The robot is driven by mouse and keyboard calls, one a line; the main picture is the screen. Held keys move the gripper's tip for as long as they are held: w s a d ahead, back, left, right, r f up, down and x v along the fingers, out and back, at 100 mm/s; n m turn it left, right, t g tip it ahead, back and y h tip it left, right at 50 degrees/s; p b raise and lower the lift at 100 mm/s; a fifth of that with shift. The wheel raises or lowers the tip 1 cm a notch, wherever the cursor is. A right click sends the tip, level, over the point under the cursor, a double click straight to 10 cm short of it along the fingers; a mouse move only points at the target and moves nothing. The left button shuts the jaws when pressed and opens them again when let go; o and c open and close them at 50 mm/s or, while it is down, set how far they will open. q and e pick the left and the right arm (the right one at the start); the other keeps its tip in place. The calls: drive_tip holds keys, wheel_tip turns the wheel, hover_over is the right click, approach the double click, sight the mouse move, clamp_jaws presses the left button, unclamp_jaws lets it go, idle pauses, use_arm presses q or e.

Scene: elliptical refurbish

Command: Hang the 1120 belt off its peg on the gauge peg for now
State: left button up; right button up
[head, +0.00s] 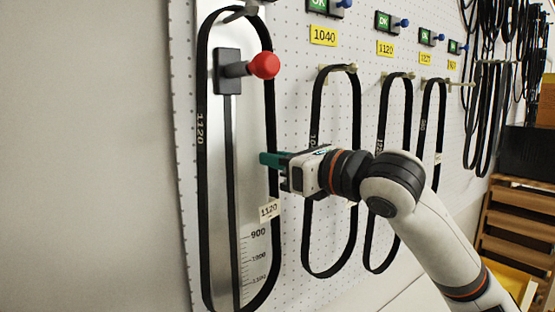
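The 1120 belt (203,190), a long black loop printed 1120, hangs from the gauge peg (240,12) at the top of the metal gauge plate (218,130). It hangs down around the gauge's slot and scale. A small 1120 tag (269,210) is on its right strand. My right gripper (268,160) reaches in from the right, its teal fingers at the belt's right strand above the tag. The fingers overlap the strand, and I cannot tell whether they are closed on it. My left gripper is not in view.
A slider with a red knob (264,65) sticks out inside the loop. Several other belts hang right of the gauge on the white pegboard (290,60), under yellow labels, including 1040 (323,36) and 1120 (385,48). Wooden shelving (515,225) stands at far right.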

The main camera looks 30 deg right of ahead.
drive_tip(key=o, duration=0.3)
drive_tip(key=shift+s, duration=0.1)
drive_tip(key=b+v, duration=0.6)
drive_tip(key=v, duration=0.6)
